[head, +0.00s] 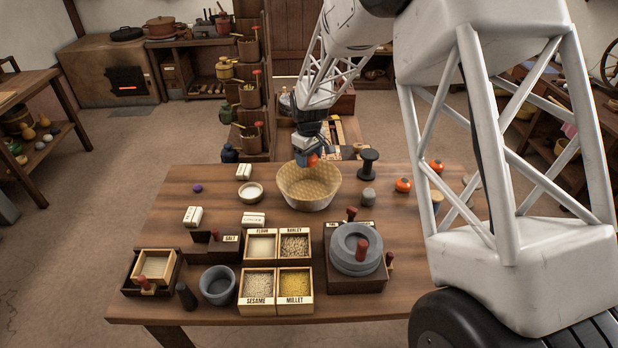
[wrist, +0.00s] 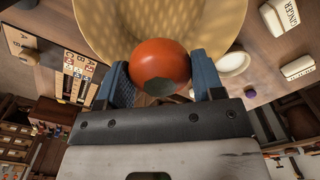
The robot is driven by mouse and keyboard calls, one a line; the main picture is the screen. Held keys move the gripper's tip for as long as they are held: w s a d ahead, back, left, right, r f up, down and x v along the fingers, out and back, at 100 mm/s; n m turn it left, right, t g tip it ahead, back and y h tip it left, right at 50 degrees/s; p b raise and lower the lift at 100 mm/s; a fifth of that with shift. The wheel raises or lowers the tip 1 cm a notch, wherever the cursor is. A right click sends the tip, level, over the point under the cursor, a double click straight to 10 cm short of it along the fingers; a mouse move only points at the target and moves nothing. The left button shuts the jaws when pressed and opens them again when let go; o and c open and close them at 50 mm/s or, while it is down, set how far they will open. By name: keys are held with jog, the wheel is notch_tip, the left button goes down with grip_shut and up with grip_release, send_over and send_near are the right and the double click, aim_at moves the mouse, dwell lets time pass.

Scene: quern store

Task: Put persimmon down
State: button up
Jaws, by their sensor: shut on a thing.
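The persimmon (wrist: 160,62) is round and orange-red, held between the two blue fingers of my gripper (wrist: 162,82) in the wrist view. In the head view the persimmon (head: 313,159) shows small below my gripper (head: 315,154). My gripper is shut on it, over the back part of a round tan basket (head: 308,188) on the table. The basket also shows behind the persimmon in the wrist view (wrist: 110,22). I cannot tell whether the persimmon touches the basket. Two more orange persimmons (head: 403,185) (head: 437,166) stand on the table to the right.
The wooden table (head: 170,235) holds a grey quern (head: 355,248), grain boxes (head: 276,290) at the front, a grey mortar (head: 217,284) and a white bowl (head: 250,192). A dark spool (head: 369,166) stands right of the basket. My arm covers the table's right side.

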jog(key=shift+f, duration=1.45)
send_over(309, 194)
jog(key=shift+f, duration=3.15)
jog(key=shift+f, duration=0.1)
jog(key=shift+f, duration=1.75)
jog(key=shift+f, duration=0.15)
jog(key=o, duration=1)
jog(key=shift+c, duration=0.2)
